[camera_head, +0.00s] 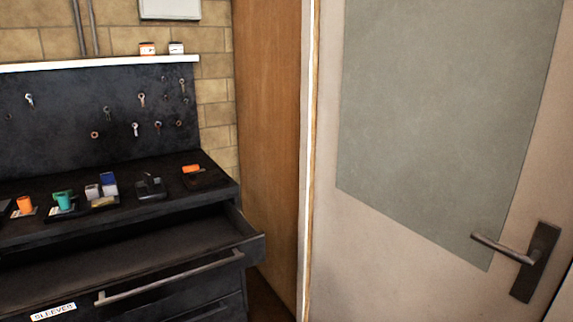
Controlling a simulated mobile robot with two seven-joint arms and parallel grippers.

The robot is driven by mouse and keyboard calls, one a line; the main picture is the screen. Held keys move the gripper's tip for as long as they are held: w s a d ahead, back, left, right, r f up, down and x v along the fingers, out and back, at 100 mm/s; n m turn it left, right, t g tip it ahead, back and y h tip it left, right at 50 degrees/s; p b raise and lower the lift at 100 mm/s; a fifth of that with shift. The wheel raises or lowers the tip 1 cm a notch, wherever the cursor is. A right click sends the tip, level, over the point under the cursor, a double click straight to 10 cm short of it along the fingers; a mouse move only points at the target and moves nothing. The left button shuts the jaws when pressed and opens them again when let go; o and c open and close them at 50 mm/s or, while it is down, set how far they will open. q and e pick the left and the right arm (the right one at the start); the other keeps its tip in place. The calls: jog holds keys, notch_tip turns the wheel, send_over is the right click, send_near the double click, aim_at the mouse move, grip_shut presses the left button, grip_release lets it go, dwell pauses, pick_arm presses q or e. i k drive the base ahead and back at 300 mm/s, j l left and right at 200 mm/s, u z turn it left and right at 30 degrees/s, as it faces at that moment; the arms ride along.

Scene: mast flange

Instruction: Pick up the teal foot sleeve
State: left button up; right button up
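A teal piece (63,201), which looks like the teal foot sleeve, stands on a small light base on the black bench top at the left. An orange piece (25,205) stands to its left. Blue and grey blocks (108,184) are to its right. Neither of my grippers is in view.
A drawer (150,262) of the black bench is pulled open below the top, with a label reading "SLEEVES" (53,312) beneath it. A black stand (150,187) and an orange-topped item (191,169) sit farther right. A door with a handle (505,248) fills the right side.

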aim_at(66, 206)
jog(key=u, duration=1.35)
